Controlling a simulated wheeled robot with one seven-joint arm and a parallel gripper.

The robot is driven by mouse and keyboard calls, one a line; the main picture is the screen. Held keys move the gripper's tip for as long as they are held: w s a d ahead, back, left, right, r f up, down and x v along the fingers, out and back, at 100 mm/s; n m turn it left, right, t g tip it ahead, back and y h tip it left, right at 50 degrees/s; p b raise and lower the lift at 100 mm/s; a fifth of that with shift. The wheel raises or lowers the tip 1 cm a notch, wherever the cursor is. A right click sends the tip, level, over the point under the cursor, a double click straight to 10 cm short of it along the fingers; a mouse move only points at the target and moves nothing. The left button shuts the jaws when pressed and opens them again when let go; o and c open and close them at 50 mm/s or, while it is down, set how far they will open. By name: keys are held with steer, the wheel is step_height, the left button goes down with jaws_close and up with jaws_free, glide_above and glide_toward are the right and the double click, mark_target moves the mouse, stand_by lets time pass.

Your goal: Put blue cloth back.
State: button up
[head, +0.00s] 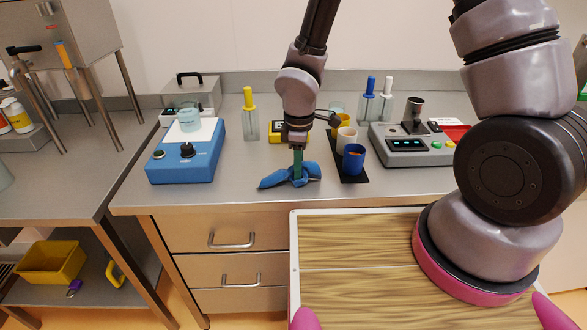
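The blue cloth (272,181) lies crumpled on the steel bench top, close to its front edge. My gripper (298,172) points straight down into the cloth from above. Its green finger part meets the middle of the cloth, and folds bunch up around the tip. The fingers are seen edge-on and their ends are hidden in the folds, so I cannot tell whether they are closed on the cloth.
A blue cup (353,160) stands right of the cloth on a black mat (350,179), with a white cup behind. A blue stirrer (187,158) stands left, a grey scale (410,150) right. Bare bench lies between stirrer and cloth.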

steer(key=o, duration=0.4)
steer(key=shift+r, duration=0.1)
steer(key=shift+s+r+p, duration=0.2)
steer(key=shift+r+p, duration=0.4)
steer(key=s+r, duration=0.1)
steer(key=r, duration=0.2)
steer(key=s+d+r, duration=0.1)
steer(key=r, duration=0.1)
steer(key=s+r, duration=0.1)
steer(key=r, duration=0.2)
steer(key=shift+s+d+r, duration=0.15)
steer(key=shift+s+r, duration=0.15)
steer(key=shift+r, duration=0.05)
steer(key=c, duration=0.6)
steer(key=shift+w+a+f+b, duration=0.2)
steer(key=shift+b, duration=0.15)
jaws_close()
steer(key=f, duration=0.1)
steer(key=w+a+f, duration=0.1)
steer(key=f, duration=0.1)
steer(key=w+f, duration=0.1)
steer(key=shift+w+a+f, duration=0.15)
steer(key=shift+a, duration=0.2)
steer(key=shift+f, duration=0.3)
